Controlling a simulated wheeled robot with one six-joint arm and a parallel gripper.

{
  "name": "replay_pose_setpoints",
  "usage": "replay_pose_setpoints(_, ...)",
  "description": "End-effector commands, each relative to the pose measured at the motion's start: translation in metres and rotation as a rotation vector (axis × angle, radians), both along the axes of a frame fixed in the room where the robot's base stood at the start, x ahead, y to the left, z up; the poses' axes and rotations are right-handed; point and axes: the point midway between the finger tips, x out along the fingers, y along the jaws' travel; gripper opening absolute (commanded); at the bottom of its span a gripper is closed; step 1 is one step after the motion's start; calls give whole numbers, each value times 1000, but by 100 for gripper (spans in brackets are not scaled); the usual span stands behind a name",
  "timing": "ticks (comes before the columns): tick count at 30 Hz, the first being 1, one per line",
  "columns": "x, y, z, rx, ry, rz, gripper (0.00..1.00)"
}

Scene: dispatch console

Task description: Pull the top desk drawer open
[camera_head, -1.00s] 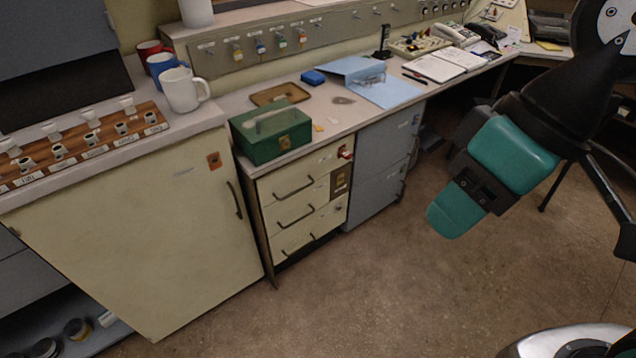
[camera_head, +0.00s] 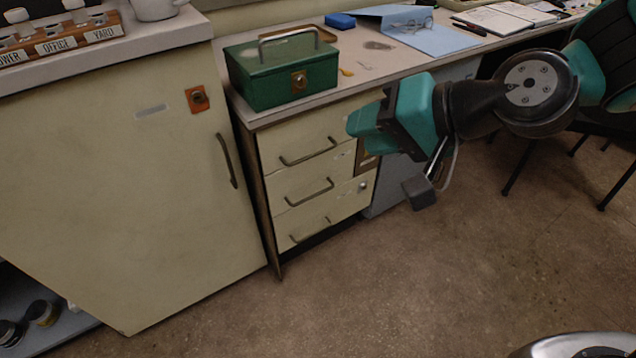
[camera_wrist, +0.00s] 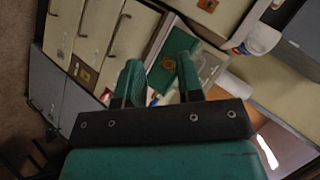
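The top desk drawer (camera_head: 290,142) is a cream front with a dark bar handle (camera_head: 308,155), below the desktop edge and above two similar drawers. It looks shut. Its right end is hidden behind my gripper (camera_head: 362,130), which is in front of the unit's upper right in the head view. In the wrist view, the two teal fingers of my gripper (camera_wrist: 158,78) are spread apart with nothing between them. The cream drawer fronts (camera_wrist: 95,35) appear turned sideways at the upper left there. The fingers look apart from the handle.
A green cash box (camera_head: 285,85) stands on the desktop above the drawers. A cream cabinet (camera_head: 110,190) with a vertical handle stands to the left. A dark chair (camera_head: 610,80) is at the right. The floor (camera_head: 430,280) in front is clear.

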Motion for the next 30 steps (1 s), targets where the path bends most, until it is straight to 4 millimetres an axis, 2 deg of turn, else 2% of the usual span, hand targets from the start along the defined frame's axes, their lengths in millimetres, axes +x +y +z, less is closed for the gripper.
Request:
replay_pose_setpoints(1, 11, 2, -48, 56, 13, -61, 34)
replay_pose_setpoints(3, 27, 4, -80, 145, 23, -155, 34)
replay_pose_setpoints(9, 68, -2, -159, 376, 47, -414, 34)
replay_pose_setpoints(12, 81, -9, -186, 461, 52, -515, 34)
replay_pose_setpoints(16, 91, -17, -206, 531, 55, -600, 34)
replay_pose_setpoints(20, 98, -20, -210, 560, 53, -635, 34)
replay_pose_setpoints(26, 119, -4, -209, 562, 53, -634, 34)
replay_pose_setpoints(30, 144, 14, -214, 561, 52, -632, 34)
